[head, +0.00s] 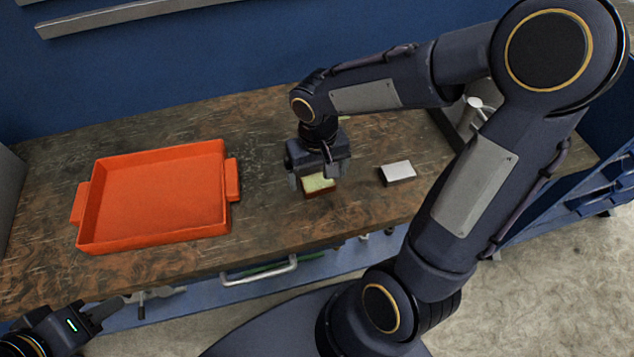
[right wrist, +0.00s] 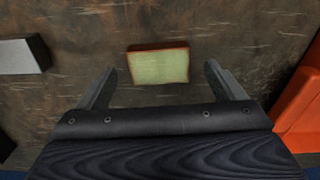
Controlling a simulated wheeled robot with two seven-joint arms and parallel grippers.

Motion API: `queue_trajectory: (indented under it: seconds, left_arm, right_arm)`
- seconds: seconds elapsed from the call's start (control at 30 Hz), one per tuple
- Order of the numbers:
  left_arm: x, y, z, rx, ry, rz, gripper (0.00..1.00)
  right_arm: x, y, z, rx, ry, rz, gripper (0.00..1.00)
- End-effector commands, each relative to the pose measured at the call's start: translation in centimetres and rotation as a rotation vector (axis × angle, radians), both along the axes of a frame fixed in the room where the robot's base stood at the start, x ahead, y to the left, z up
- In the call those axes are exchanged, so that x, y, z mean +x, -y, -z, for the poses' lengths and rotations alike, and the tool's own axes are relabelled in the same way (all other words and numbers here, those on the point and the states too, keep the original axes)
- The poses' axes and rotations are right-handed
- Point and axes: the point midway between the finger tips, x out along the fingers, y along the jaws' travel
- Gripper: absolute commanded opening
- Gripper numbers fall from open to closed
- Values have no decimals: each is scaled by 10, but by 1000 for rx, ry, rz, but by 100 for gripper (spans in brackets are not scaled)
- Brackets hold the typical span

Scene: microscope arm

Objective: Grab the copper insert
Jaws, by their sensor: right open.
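A small block (head: 319,184) with a pale green top and reddish-brown sides lies on the bench; it is the only copper-toned piece I see. In the right wrist view the block (right wrist: 158,67) lies ahead of the fingertips, roughly centred between them. My right gripper (head: 314,177) is open, pointing down over the block, with a finger on either side; its fingers also show in the right wrist view (right wrist: 160,72). I cannot tell whether they touch it. My left gripper (head: 104,310) is at the lower left, in front of the bench, its jaw gap unclear.
A silver-grey block (head: 397,172) lies to the right of the green-topped block. An orange tray (head: 155,238) with side handles stands on the left of the wooden bench (head: 270,125). A metal container (head: 462,115) is at the back right. Bare bench separates the tray and blocks.

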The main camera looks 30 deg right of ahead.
Motion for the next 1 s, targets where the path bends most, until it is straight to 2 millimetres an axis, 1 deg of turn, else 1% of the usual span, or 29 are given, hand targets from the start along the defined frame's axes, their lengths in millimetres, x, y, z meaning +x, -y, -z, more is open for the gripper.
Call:
queue_trajectory:
  seconds: [0.03,0.13,0.23,0.4,0.47,0.93,1.0]
  left_arm:
    - [0,0,1,0,0,0,36]
    - [0,0,2,0,0,0,36]
    - [0,0,2,0,0,0,36]
    - [0,0,2,0,0,0,36]
    - [0,0,2,0,0,0,36]
    - [0,0,2,0,0,0,36]
    - [0,0,1,0,0,0,36]
  right_arm:
    - [-1,0,9,0,-5,1,89]
    - [0,0,18,-1,-2,0,89]
    - [0,0,22,0,-1,1,89]
    - [0,0,21,0,0,1,89]
    - [0,0,21,0,0,1,83]
    - [0,0,21,0,0,1,21]
    - [0,0,21,1,2,1,21]
